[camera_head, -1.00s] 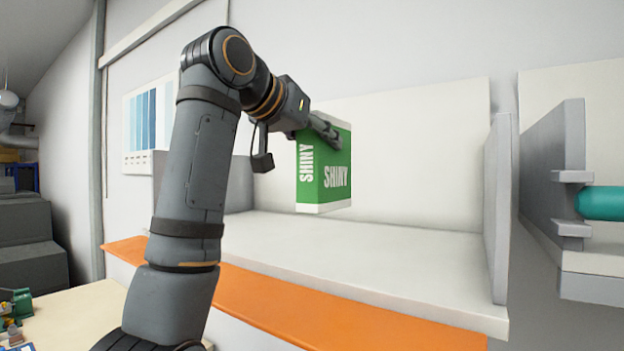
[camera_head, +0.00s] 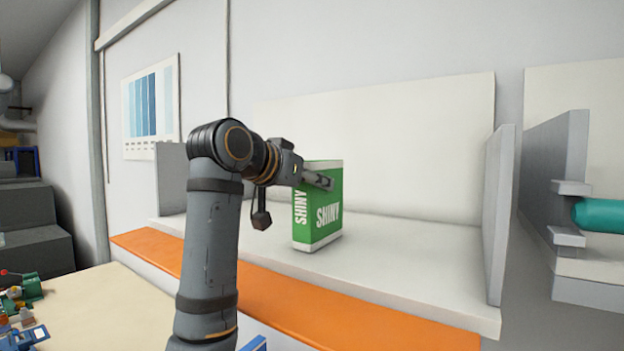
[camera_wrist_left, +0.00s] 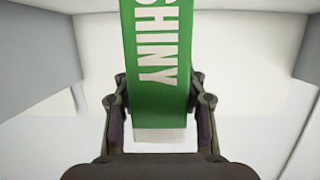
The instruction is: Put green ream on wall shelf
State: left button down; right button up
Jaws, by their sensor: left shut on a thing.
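The green ream (camera_head: 318,212), a green and white pack marked SHINY, is upright over the white wall shelf (camera_head: 400,268). Its bottom is at or very near the shelf surface; I cannot tell whether it touches. My left gripper (camera_head: 322,182) is shut on the ream near its upper part. In the left wrist view the ream (camera_wrist_left: 158,60) stands between the two fingers of my left gripper (camera_wrist_left: 160,105). My right gripper is in neither view.
Grey side panels bound the shelf on the right (camera_head: 498,215) and left (camera_head: 172,180). An orange strip (camera_head: 330,305) runs below its front edge. A teal cylinder (camera_head: 598,216) sits in a grey holder farther right. The shelf right of the ream is clear.

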pick_arm(q)
jog(key=shift+s+d, duration=0.1)
jog(key=shift+s, duration=0.1)
jog(key=c, duration=0.7)
grip_release()
jog(key=shift+w+f, duration=0.1)
jog(key=shift+f, duration=0.05)
jog(key=shift+c, duration=0.2)
jog(key=b+v, duration=0.5)
jog(key=v, duration=0.7)
jog(key=shift+r, duration=0.2)
